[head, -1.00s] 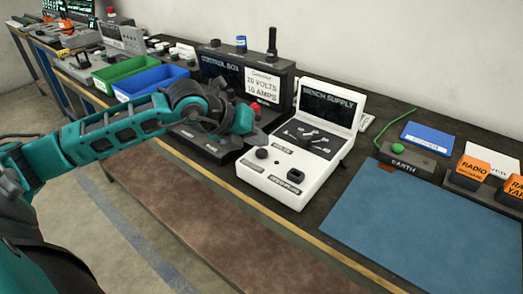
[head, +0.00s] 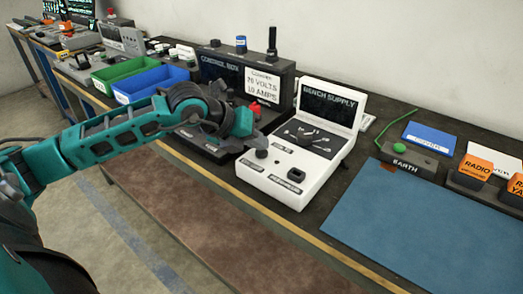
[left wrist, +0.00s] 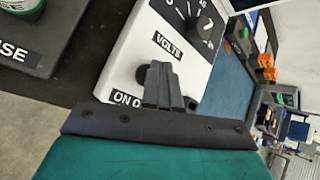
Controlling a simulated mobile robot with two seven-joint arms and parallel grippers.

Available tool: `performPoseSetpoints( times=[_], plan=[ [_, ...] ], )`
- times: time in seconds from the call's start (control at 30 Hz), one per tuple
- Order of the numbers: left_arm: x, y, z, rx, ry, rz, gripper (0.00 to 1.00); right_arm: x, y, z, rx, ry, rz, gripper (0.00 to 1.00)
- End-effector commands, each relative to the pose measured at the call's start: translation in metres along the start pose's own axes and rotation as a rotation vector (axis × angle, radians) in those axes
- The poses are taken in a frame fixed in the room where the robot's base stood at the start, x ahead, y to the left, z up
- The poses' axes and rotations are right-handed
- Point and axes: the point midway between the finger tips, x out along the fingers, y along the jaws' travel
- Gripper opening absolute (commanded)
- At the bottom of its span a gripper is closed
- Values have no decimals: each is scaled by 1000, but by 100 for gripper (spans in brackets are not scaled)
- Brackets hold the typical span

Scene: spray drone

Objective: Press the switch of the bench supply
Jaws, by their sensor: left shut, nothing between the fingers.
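The bench supply (head: 290,180) is a white box with a raised dark display panel, a round dial (head: 305,136), a dark knob (head: 261,154) and a dark rocker-like part (head: 296,174). My left gripper (head: 254,138) is at its back-left side, just above the knob in the head view. In the left wrist view, the shut, empty fingers (left wrist: 165,88) are over the white face. The dark knob (left wrist: 141,76) is partly hidden behind them, below the VOLTS label. An ON label (left wrist: 126,99) is partly covered. I cannot tell whether the fingertips touch anything.
The control box (head: 245,78) stands behind my left gripper. Green (head: 125,72) and blue (head: 150,82) bins are farther left. A blue mat (head: 420,225) lies to the right, with the EARTH block (head: 408,160) and orange RADIO block (head: 475,168) behind it.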

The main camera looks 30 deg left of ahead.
Motion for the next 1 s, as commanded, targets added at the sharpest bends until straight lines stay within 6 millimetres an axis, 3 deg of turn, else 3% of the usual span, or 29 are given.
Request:
performPoseSetpoints(
  times=[1.0],
  plan=[
    [-10, -8, 8, 0, 0, 0, 0, -3, 0, -5, 1, 0, 0, 48]
  ],
)
